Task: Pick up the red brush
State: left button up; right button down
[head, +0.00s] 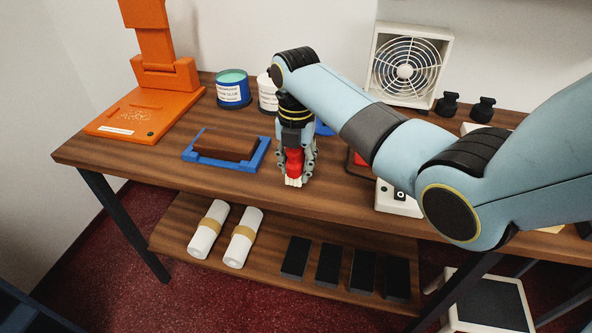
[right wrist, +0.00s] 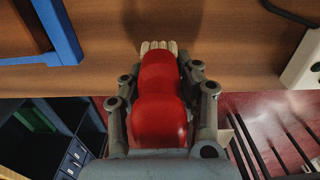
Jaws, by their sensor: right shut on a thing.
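The red brush (head: 293,161) has a red handle and pale bristles that point down. My right gripper (head: 296,160) is shut on its handle, with a finger on each side. In the right wrist view the red handle (right wrist: 158,105) fills the space between the fingers of the gripper (right wrist: 163,95), and the pale bristles show beyond it. The brush is over the front part of the wooden table (head: 210,177). I cannot tell whether the bristles touch the tabletop. My left gripper is not in view.
A blue tray (head: 245,166) with a brown block (head: 225,146) lies just left of the brush. A teal-topped can (head: 233,90) and a white can (head: 267,93) stand behind. A white device (head: 397,203) is to the right. An orange stand (head: 125,115) is far left.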

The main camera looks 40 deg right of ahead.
notch_tip(320, 180, up, 2)
jog(key=s+d+r, duration=0.6)
jog(key=s+r, duration=0.1)
jog(key=s, duration=0.3)
jog(key=shift+d, duration=0.1)
